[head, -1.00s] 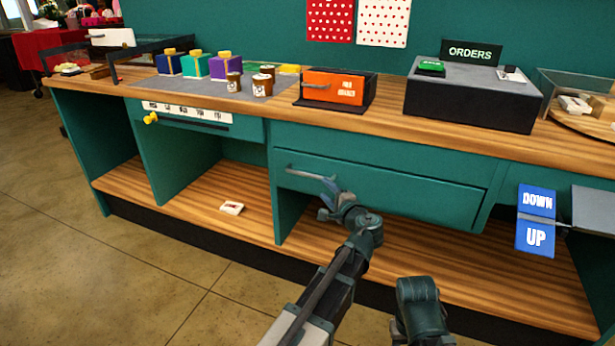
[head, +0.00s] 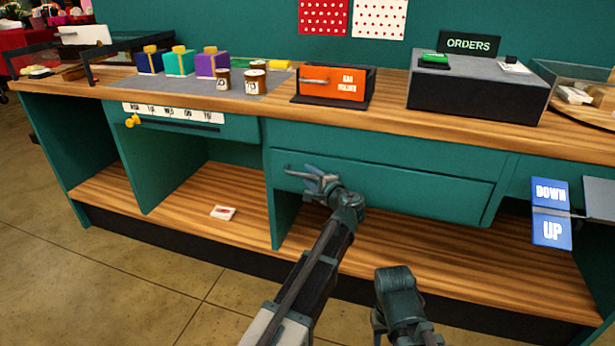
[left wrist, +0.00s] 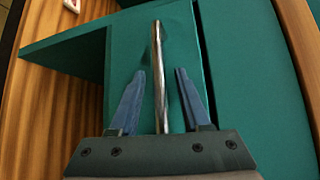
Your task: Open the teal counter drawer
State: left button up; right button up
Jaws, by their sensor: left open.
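The teal counter drawer (head: 410,190) is a wide front under the wooden counter top, and it looks closed. Its silver bar handle (left wrist: 159,75) is at the drawer's left part; in the head view my gripper covers much of it. My left gripper (head: 316,178) is open at the handle. In the left wrist view the handle runs between the two blue fingers of my left gripper (left wrist: 160,74), with a visible gap on each side. My right gripper does not show clearly.
An orange-fronted box (head: 333,84) and a dark register block (head: 478,88) stand on the counter above. A blue DOWN/UP sign (head: 551,213) is at the right. Open shelves (head: 410,250) lie below the drawer. A small red-and-white item (head: 223,213) lies on the lower shelf.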

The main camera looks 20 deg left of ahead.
pick_arm(q)
grip_shut()
dwell(1.3)
